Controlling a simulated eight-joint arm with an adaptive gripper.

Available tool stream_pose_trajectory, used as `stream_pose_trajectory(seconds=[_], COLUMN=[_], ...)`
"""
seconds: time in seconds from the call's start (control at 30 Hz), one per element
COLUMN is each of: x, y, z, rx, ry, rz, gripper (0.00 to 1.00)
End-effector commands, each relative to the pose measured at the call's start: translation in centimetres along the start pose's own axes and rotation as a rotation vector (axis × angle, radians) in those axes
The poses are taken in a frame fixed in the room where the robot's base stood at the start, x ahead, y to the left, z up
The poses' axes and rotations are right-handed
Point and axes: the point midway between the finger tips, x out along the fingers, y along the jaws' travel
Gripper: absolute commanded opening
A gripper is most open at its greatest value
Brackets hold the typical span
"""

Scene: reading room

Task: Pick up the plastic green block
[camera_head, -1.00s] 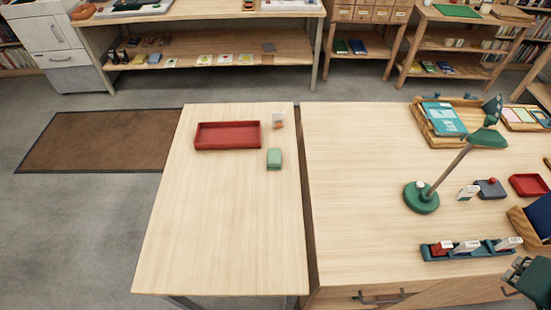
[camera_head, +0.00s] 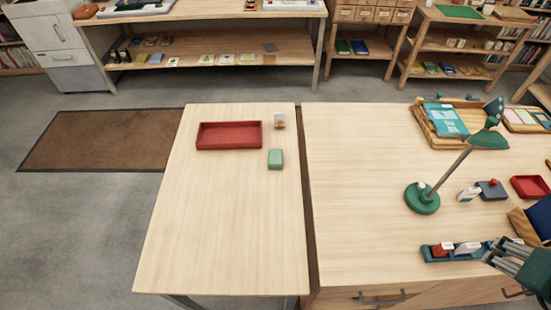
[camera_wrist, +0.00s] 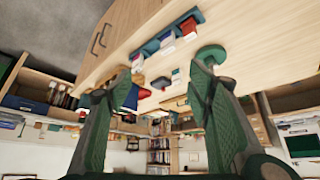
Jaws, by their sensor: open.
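The green block (camera_head: 275,159) lies on the left table (camera_head: 220,230), near its right edge, just below and right of the red tray (camera_head: 228,135). My gripper (camera_head: 492,255) is at the lower right in the head view, by the right end of the blue-green rack on the right desk, far from the block. In the wrist view my gripper (camera_wrist: 165,80) shows two green fingers spread wide with nothing held between them. The green block cannot be made out in the wrist view.
A small white and orange item (camera_head: 279,121) stands behind the block. A green lamp (camera_head: 422,198) stands on the right desk (camera_head: 360,200), with a rack (camera_head: 431,253) of small boxes in front. A narrow gap separates the tables. The left table's front is clear.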

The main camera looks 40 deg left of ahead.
Motion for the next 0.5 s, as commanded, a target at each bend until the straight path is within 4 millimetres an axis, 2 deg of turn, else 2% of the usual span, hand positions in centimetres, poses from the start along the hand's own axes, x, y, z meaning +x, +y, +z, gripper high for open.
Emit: stream_pose_trajectory(seconds=[0.27,0.5], x=[0.4,1.2], y=[-3.6,-7.5], z=[-3.1,-5.7], rx=[-0.047,-0.094], ry=[-0.047,-0.095], rz=[-0.043,-0.081], gripper=[0.51,0.51])
